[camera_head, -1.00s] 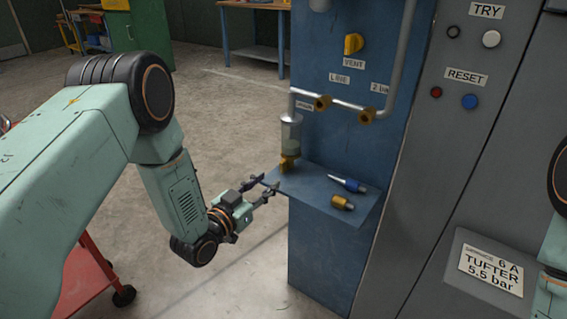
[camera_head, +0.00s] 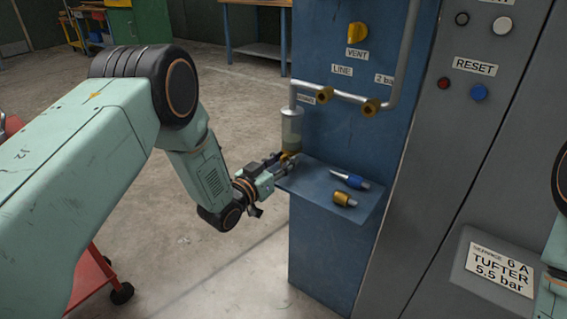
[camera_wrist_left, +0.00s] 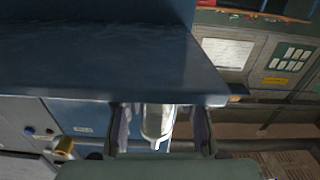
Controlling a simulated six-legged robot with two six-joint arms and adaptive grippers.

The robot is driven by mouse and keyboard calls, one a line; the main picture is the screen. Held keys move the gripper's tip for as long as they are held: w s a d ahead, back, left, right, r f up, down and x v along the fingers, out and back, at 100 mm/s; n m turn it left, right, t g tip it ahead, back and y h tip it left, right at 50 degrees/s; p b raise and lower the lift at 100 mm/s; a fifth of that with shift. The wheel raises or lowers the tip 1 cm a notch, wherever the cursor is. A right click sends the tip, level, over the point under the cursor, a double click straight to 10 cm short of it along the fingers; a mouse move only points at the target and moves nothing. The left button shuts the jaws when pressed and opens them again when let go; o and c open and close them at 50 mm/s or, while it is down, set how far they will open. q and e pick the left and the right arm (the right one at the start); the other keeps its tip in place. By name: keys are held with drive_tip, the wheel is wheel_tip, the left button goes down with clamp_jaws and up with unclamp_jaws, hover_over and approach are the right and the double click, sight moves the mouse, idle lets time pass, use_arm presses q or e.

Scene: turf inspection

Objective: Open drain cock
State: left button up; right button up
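The drain cock is a small brass fitting (camera_head: 290,155) under the clear filter bowl (camera_head: 291,130) on the blue column. My left gripper (camera_head: 281,160) is at the cock, just above the left edge of the small blue shelf (camera_head: 318,183). Its fingers partly hide the cock. In the left wrist view the two dark fingers (camera_wrist_left: 161,130) stand apart, with the clear bowl (camera_wrist_left: 158,122) showing between them. I cannot tell whether a finger touches the cock. My right gripper is out of view.
A blue-handled tool (camera_head: 350,181) and a brass plug (camera_head: 344,199) lie on the shelf. Pipes with brass fittings (camera_head: 372,106) and a yellow vent knob (camera_head: 357,35) are above. A grey cabinet (camera_head: 440,160) stands right. Open floor lies left; a red cart (camera_head: 92,285) is lower left.

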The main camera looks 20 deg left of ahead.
use_arm(q)
drive_tip(key=shift+r, duration=0.1)
drive_tip(key=shift+w, duration=0.1)
clamp_jaws()
drive_tip(key=shift+m, duration=0.4)
unclamp_jaws()
